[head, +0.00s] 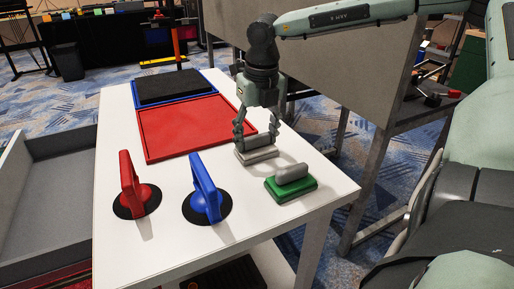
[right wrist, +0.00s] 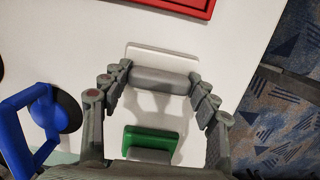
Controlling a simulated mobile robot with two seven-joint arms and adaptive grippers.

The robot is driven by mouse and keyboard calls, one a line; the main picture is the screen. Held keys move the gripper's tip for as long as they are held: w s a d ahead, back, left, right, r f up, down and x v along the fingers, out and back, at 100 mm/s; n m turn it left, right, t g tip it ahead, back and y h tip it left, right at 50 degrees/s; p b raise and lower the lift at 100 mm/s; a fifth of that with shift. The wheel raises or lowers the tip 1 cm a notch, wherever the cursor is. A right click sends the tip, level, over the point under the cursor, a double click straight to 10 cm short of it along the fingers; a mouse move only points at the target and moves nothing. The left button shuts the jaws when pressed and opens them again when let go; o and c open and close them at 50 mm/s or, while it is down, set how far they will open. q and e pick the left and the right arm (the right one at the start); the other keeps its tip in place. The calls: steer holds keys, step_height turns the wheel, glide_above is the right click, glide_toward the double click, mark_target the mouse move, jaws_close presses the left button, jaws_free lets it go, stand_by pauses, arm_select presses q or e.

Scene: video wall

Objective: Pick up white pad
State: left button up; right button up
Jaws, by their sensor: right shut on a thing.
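The white pad (head: 264,154) with a grey bar handle (head: 258,142) is on the white table, near its right edge. My right gripper (head: 241,142) reaches down from above and is shut on the handle. In the right wrist view, my right gripper (right wrist: 160,84) has its fingers at the two ends of the grey handle (right wrist: 160,79), and the white pad (right wrist: 160,59) shows behind it. I cannot tell whether the pad touches the table. My left gripper is not in view.
A green pad (head: 291,189) with a grey handle stands close in front. Blue (head: 207,190) and red (head: 136,190) suction-cup handles stand to the left. A red tray (head: 185,125) and a blue tray with a black slab (head: 174,87) lie behind. A grey panel (head: 345,70) stands beyond the table.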

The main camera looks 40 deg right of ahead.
mark_target(256, 135)
steer(key=shift+s+f, duration=0.15)
steer(key=shift+f, duration=0.15)
steer(key=shift+r, duration=0.25)
steer(key=r, duration=0.4)
steer(key=shift+w+d, duration=0.15)
steer(key=shift+w, duration=0.25)
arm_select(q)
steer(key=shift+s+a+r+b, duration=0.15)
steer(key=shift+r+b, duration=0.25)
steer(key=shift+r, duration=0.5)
arm_select(e)
steer(key=w+r, duration=0.6)
steer(key=w, duration=0.5)
steer(key=shift+d+r, duration=0.35)
steer(key=shift+d, duration=0.05)
